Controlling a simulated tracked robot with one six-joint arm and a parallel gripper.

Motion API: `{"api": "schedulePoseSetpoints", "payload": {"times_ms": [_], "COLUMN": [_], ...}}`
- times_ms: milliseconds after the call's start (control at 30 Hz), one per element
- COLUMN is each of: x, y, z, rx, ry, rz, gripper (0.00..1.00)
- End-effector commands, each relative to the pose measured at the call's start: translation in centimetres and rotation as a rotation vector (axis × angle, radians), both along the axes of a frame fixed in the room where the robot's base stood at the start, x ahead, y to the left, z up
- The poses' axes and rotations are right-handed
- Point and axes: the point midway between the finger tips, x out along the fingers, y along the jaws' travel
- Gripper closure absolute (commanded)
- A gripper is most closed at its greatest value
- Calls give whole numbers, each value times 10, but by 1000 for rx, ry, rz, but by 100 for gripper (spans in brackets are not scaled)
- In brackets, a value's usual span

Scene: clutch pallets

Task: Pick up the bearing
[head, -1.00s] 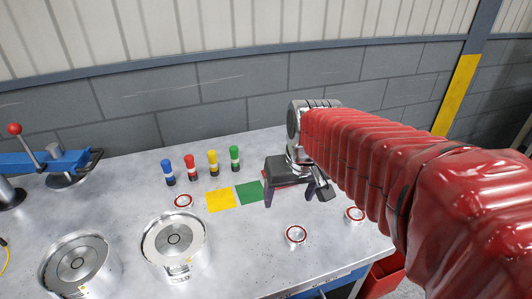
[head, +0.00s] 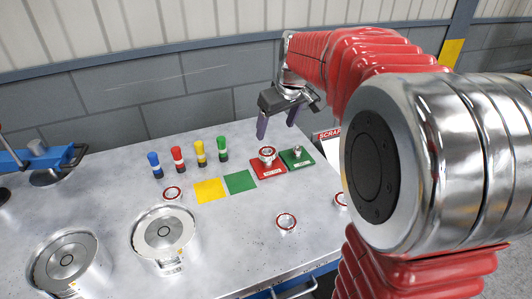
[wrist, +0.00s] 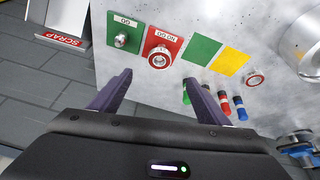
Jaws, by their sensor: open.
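Several bearings show as silver rings with red edging. In the head view one bearing (head: 267,151) sits raised on the red NO GO pad (head: 258,174); it also shows in the wrist view (wrist: 159,57). Another bearing (head: 286,222) lies flat near the bench front, one (head: 172,193) lies left of the yellow square, and one (head: 341,199) is partly hidden by my arm at the right. My gripper (head: 277,129) is open and empty, above and behind the pads. In the wrist view its fingers (wrist: 158,79) point toward the red pad.
A green GO pad (head: 301,162) with a metal pin adjoins the red pad. Four-coloured markers (head: 200,153) stand behind flat yellow (head: 209,191) and green (head: 240,182) squares. Two round metal housings (head: 165,233) (head: 65,260) stand front left. A SCRAP sign (head: 329,135) is beyond the bench edge.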

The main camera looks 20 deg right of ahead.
Motion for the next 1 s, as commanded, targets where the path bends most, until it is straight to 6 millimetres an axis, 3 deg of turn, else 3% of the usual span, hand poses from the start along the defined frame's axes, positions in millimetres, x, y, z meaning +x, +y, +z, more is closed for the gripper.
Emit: {"api": "schedulePoseSetpoints", "payload": {"times_ms": [433,1000], "x": [2,32], "y": [0,1], "z": [-6,-77], "rx": [-3,-2], "ry": [2,2], "rz": [5,6], "gripper": [30,30]}}
